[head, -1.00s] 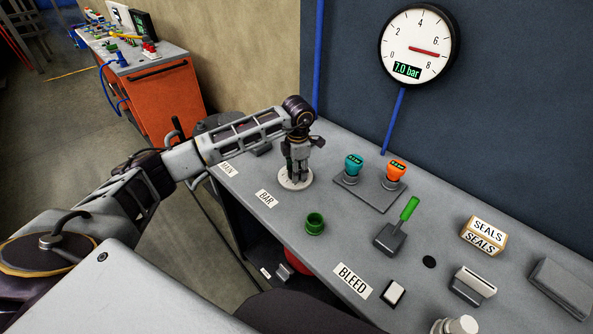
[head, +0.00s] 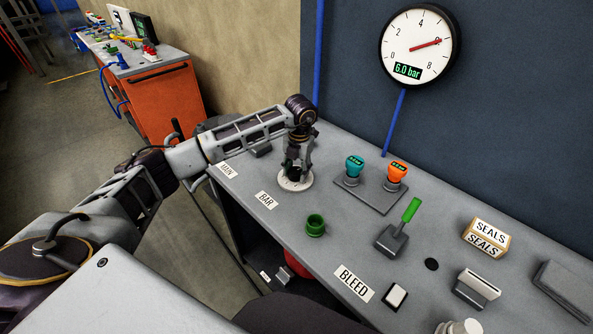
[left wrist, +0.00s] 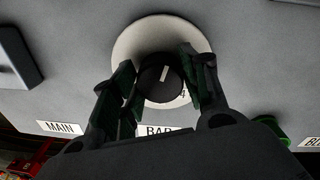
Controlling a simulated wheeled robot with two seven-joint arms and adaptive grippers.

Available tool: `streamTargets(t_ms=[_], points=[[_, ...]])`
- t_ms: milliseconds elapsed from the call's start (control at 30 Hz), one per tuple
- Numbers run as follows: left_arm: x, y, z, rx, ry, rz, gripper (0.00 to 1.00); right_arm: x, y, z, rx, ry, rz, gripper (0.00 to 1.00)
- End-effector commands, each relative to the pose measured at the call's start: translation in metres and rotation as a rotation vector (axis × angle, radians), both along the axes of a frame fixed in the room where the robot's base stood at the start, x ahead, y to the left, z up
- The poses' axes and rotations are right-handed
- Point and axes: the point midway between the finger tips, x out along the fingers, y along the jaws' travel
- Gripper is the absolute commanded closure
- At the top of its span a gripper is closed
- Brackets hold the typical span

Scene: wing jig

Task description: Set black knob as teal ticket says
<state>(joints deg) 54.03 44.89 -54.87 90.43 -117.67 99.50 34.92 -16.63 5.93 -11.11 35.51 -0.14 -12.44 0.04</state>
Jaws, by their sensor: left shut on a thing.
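The black knob (left wrist: 160,84) with a white pointer line sits on a round white dial (left wrist: 130,47) behind the BAR label (head: 266,200). My left gripper (head: 296,176) points down over the dial and is shut on the knob, one finger on each side in the left wrist view (left wrist: 158,82). A "4" shows on the dial beside the knob; other marks are hidden. The round gauge (head: 416,46) reads 6.0 bar. My right gripper is not in view.
Blue pipes run up the wall.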

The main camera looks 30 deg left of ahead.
Motion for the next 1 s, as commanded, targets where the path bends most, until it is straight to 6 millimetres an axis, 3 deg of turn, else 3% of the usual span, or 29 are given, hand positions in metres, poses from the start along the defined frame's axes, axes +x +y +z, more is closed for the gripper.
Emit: streamTargets(t_ms=[1000], points=[[0.0004,0.0027,0.0012,-0.001,0.0,0.801,0.79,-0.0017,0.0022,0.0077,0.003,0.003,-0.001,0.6]])
